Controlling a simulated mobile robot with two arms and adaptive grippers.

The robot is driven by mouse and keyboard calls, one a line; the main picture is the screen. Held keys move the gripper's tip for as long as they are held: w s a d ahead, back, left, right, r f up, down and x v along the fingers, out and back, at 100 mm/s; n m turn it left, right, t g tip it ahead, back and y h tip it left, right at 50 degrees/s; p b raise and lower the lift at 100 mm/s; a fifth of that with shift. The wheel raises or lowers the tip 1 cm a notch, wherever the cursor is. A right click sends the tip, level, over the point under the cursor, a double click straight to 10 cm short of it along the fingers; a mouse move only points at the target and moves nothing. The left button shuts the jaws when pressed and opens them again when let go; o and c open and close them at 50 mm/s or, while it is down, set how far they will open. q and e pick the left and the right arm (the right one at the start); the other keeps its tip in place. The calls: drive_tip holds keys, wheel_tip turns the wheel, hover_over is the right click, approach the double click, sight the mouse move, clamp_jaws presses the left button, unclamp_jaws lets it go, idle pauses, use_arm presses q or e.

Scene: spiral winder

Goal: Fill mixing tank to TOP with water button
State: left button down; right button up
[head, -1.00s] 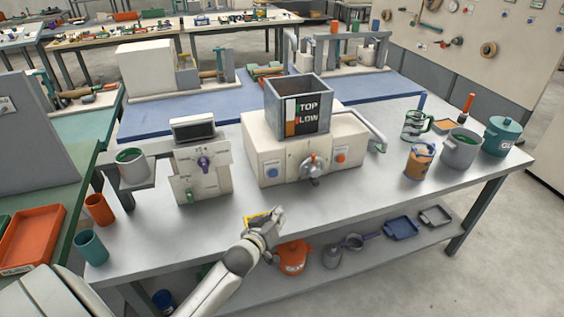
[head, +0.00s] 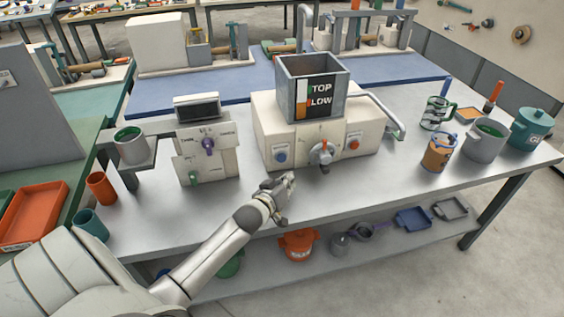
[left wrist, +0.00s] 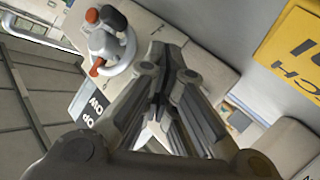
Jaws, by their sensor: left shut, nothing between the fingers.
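The mixing tank (head: 300,95) is a grey open box marked TOP and LOW, on top of a cream machine (head: 265,128). A blue button (head: 281,156) is on the left of the machine's front, a red button (head: 353,145) on the right, and a lever dial (head: 321,153) between them. My left gripper (head: 287,182) is shut and empty, just in front of and below the blue button, apart from the machine. The water level inside the tank is not clear.
A second cream control unit (head: 190,160) with a screen stands left of the machine. A bent pipe (head: 385,115) sticks out on the right. Pots and jars, including a grey pot (head: 484,146), stand at the right. The table front is clear. A yellow plate (left wrist: 290,55) shows in the left wrist view.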

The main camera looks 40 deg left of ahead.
sight(282, 158)
use_arm(q)
drive_tip(key=shift+w+a+f+b, duration=0.1)
drive_tip(key=shift+w+a+b, duration=0.3)
drive_tip(key=shift+w+a, duration=1.1)
drive_tip(key=shift+a, duration=0.25)
drive_tip(key=shift+w+a, duration=0.1)
use_arm(e)
drive_tip(key=shift+s+d+f, duration=0.2)
drive_tip(key=shift+s+f, duration=0.35)
drive_tip(key=shift+f, duration=0.3)
drive_tip(key=shift+s, duration=0.1)
use_arm(q)
drive_tip(key=shift+w+a, duration=0.25)
drive_tip(key=shift+a, duration=0.1)
use_arm(e)
drive_tip(key=shift+a, duration=0.1)
use_arm(q)
drive_tip(key=shift+w+a, duration=0.3)
drive_tip(key=shift+a, duration=0.05)
idle(0.9)
